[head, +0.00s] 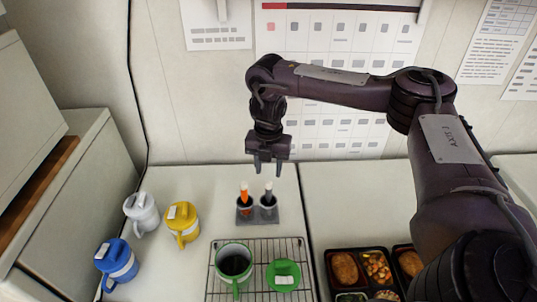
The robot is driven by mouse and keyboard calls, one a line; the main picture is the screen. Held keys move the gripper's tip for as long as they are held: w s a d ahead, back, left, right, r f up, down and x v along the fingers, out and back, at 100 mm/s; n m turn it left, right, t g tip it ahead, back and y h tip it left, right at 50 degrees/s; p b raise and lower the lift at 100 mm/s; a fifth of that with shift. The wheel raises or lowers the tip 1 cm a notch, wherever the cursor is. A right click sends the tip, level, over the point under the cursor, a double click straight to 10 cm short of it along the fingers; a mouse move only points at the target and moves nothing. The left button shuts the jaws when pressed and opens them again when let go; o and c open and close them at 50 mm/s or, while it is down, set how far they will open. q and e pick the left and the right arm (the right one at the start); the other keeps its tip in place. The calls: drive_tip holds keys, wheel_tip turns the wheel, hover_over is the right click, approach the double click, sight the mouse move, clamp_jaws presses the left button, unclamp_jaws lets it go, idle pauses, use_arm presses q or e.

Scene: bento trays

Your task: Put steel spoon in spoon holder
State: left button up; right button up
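The spoon holder (258,218) is a small grey stand with two dark cups on the counter near the wall. A grey handle, seemingly the steel spoon (268,189), stands upright in its right cup. An orange-handled utensil (244,191) stands in the left cup. My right gripper (267,168) hangs pointing down just above the grey handle in the picture. Its two fingers are apart, with nothing visible between them. Whether it touches the handle cannot be told. The lower ends of both utensils are hidden in the cups. My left gripper is not in view.
A wire rack (212,283) in front of the holder bears a green mug (234,279) and a green lid (283,273). White (142,211), yellow (182,224) and blue (117,262) mugs stand to the left. Bento trays (330,256) with food lie to the right.

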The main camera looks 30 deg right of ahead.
wheel_tip(320, 180, up, 4)
drive_tip(key=shift+f, duration=0.15)
drive_tip(key=shift+s, duration=0.1)
idle(0.5)
